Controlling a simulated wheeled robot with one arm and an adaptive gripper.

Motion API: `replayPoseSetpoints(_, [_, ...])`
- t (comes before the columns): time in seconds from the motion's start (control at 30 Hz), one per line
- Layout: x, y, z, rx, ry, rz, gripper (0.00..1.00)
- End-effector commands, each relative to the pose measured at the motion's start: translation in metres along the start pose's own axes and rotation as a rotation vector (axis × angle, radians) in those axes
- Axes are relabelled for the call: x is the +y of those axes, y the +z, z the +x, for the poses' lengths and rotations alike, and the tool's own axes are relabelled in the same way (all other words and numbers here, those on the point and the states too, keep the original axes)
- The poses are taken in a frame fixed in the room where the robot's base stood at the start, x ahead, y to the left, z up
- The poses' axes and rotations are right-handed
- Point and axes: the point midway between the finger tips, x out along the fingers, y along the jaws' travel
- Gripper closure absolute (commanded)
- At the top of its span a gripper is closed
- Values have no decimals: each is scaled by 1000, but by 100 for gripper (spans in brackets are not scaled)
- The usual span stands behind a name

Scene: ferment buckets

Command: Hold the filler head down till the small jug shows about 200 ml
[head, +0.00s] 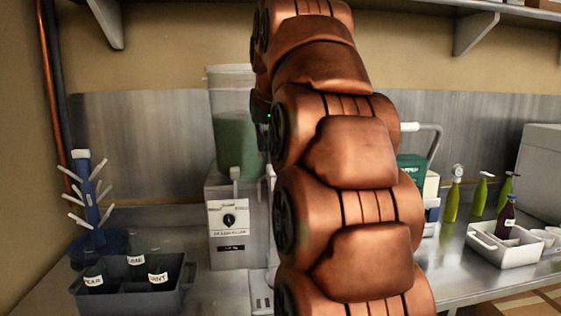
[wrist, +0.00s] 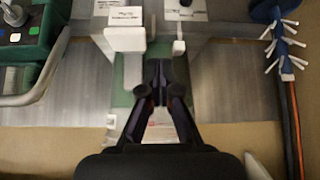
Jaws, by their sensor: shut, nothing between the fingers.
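My gripper (wrist: 161,72) is shut and empty in the wrist view, with its fingertips in front of the bucket area, beside a pale block (wrist: 125,40) and a small pale knob (wrist: 178,48). I cannot tell which of these, if either, is the filler head. In the head view my arm hides the gripper and most of the filling spot.
A blue bottle tree (head: 90,200) and a dark divided bin (head: 130,288) stand at the left. Green bottles (head: 452,202) and a pale divided carrier (head: 490,248) with a dark bottle (head: 506,217) stand at the right. A green machine (wrist: 25,40) is at the wrist view's left.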

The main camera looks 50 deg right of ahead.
Motion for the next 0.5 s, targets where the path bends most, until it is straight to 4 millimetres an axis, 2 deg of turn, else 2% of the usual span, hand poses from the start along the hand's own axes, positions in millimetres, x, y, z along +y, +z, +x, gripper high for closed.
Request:
replayPoseSetpoints(0.03, [11,-8,-4,22,13,17,100])
replayPoseSetpoints(0.2, [35,-28,-18,80,43,54,100])
replayPoseSetpoints(0.33, [46,-35,-26,107,56,70,100])
replayPoseSetpoints(0.5, [49,-36,-29,113,61,74,100])
